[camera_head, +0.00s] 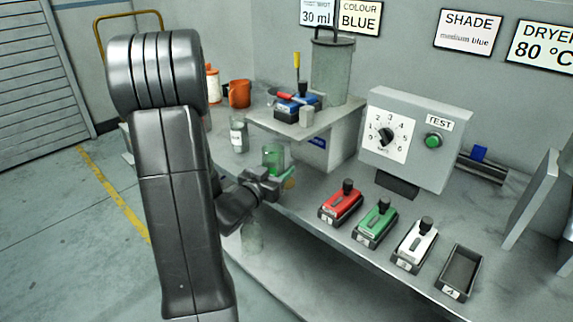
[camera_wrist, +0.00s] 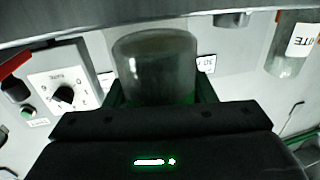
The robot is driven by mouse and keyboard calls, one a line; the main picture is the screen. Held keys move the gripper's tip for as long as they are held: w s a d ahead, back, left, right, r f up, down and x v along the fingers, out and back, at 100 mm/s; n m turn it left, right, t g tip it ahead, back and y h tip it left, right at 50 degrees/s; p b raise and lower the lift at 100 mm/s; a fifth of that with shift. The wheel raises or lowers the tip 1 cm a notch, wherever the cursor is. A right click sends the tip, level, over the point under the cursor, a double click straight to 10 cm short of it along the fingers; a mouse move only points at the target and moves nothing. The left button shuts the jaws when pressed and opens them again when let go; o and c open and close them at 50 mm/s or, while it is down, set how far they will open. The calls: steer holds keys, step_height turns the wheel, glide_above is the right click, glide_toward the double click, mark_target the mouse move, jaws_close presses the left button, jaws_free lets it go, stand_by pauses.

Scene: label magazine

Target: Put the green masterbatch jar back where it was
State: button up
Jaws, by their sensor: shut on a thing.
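The green jar (camera_head: 273,158), see-through with a green tint, is in my gripper (camera_head: 272,180) over the bench's left end in the head view. In the wrist view the jar (camera_wrist: 155,62) stands between the two fingers of my gripper (camera_wrist: 155,95), which is shut on it. The jar looks greyish there, and no label shows on it. A clear jar with a white label (camera_head: 238,138) stands behind and left of it on the bench; it also shows at the upper right of the wrist view (camera_wrist: 290,48). My arm hides part of the bench's left side.
A raised stand (camera_head: 330,150) carries a blue slide unit (camera_head: 295,105) and a grey hopper (camera_head: 332,70). A dial box (camera_head: 405,135) stands right of it. Red (camera_head: 341,203), green (camera_head: 376,224) and white (camera_head: 414,246) slides and an empty tray (camera_head: 460,272) line the front. Another clear jar (camera_head: 252,238) is lower down.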

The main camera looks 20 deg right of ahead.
steer(key=x, duration=0.5)
steer(key=shift+s, duration=0.1)
steer(key=shift+f, duration=0.5)
steer(key=shift+a, duration=0.1)
steer(key=shift+f+b, duration=0.2)
steer(key=shift+b, duration=0.2)
steer(key=o, duration=1.2)
steer(key=shift+c, duration=0.2)
steer(key=shift+r+p, duration=0.1)
steer(key=shift+p, duration=0.25)
